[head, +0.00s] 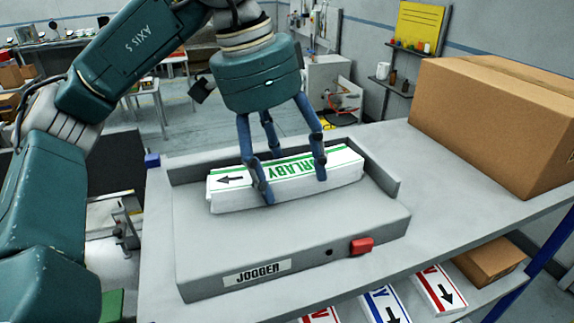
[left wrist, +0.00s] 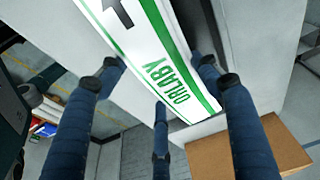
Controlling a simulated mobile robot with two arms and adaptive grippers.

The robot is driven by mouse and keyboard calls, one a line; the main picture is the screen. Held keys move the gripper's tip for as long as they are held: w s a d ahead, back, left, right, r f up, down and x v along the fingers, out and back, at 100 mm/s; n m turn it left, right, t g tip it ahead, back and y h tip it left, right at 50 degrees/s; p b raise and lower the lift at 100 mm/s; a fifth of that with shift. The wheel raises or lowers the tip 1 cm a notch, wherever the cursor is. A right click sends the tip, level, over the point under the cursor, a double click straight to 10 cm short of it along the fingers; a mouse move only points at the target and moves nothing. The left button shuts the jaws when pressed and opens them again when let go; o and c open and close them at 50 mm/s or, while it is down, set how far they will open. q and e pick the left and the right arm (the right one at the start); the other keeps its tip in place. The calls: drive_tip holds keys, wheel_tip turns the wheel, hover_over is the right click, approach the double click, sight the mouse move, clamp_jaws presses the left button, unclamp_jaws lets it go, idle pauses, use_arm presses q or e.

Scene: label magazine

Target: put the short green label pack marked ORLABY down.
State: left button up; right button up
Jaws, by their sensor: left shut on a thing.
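The short green label pack marked ORLABY (head: 336,162) is white with green stripes, green lettering and a black arrow. In the head view it lies along the back of the grey jogger (head: 300,225), close to its raised back wall. My left gripper (head: 292,190) is above it with its blue fingers shut on the pack's sides. The pack also shows in the left wrist view (left wrist: 150,45), between the fingers (left wrist: 165,90). I cannot tell whether the pack's underside touches the jogger's top. My right gripper is not in view.
The jogger stands on a grey table (head: 430,205) and has a red switch (head: 361,246) at its front. A large cardboard box (head: 490,120) stands at the right. Packs with red (head: 438,288) and blue (head: 385,303) markings and a smaller box (head: 489,262) are on a lower shelf.

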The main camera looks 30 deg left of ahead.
use_arm(q)
drive_tip(key=o, duration=1.7)
drive_tip(key=shift+f, duration=0.1)
drive_tip(key=shift+r, duration=0.4)
drive_tip(key=p+v, duration=0.2)
drive_tip(key=v, duration=0.9)
drive_tip(key=shift+a+r, duration=0.1)
drive_tip(key=shift+r, duration=0.1)
